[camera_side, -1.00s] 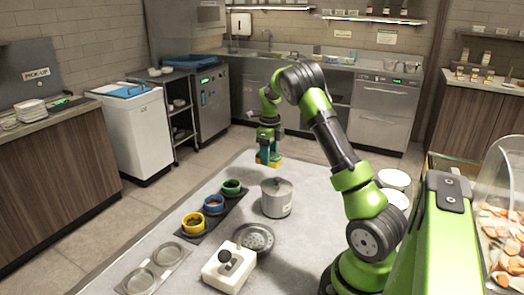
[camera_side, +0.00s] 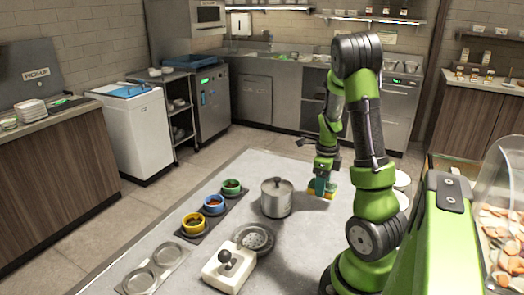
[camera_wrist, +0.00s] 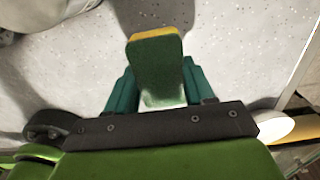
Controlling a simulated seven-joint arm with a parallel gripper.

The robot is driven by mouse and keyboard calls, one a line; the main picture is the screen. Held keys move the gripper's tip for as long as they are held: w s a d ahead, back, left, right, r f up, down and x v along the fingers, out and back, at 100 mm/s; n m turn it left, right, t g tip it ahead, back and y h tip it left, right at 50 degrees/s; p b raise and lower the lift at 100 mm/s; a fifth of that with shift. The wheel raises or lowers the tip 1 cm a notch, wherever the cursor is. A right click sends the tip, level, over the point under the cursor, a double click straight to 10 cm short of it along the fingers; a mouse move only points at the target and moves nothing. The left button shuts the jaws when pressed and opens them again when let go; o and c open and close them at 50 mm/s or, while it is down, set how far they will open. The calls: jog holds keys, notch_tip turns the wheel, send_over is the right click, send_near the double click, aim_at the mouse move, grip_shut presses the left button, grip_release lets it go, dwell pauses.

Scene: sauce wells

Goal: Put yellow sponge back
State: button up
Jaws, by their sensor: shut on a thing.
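The yellow sponge (camera_side: 331,193), with a green layer, is held at the tips of my gripper (camera_side: 321,186), to the right of the lidded steel pot in the side view. In the wrist view the sponge (camera_wrist: 155,65) sits between the two teal fingers of my gripper (camera_wrist: 155,92), its green face toward the camera and a yellow edge at the far end. The gripper is shut on it. The sponge casts a shadow on the table; whether it touches the surface is hard to tell.
The lidded pot (camera_side: 276,198) stands close left of my gripper. Farther left are several colored sauce wells (camera_side: 213,205) in a dark tray. A round perforated plate (camera_side: 254,239) and a white block with a black knob (camera_side: 228,270) are nearer. White round containers (camera_side: 402,180) are at right.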

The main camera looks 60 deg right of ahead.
jog(key=w+d, duration=0.2)
jog(key=d, duration=0.2)
jog(key=w+d+f, duration=0.1)
jog(key=w+d, duration=0.1)
jog(key=d, duration=0.1)
jog(key=w+d, duration=0.2)
jog(key=d, duration=0.2)
jog(key=shift+w+d+f, duration=0.2)
jog(key=shift+w+d, duration=0.1)
jog(key=shift+w, duration=0.1)
jog(key=shift+a+f, duration=0.1)
jog(key=shift+f, duration=1.55)
jog(key=shift+f, duration=0.15)
jog(key=o, duration=1)
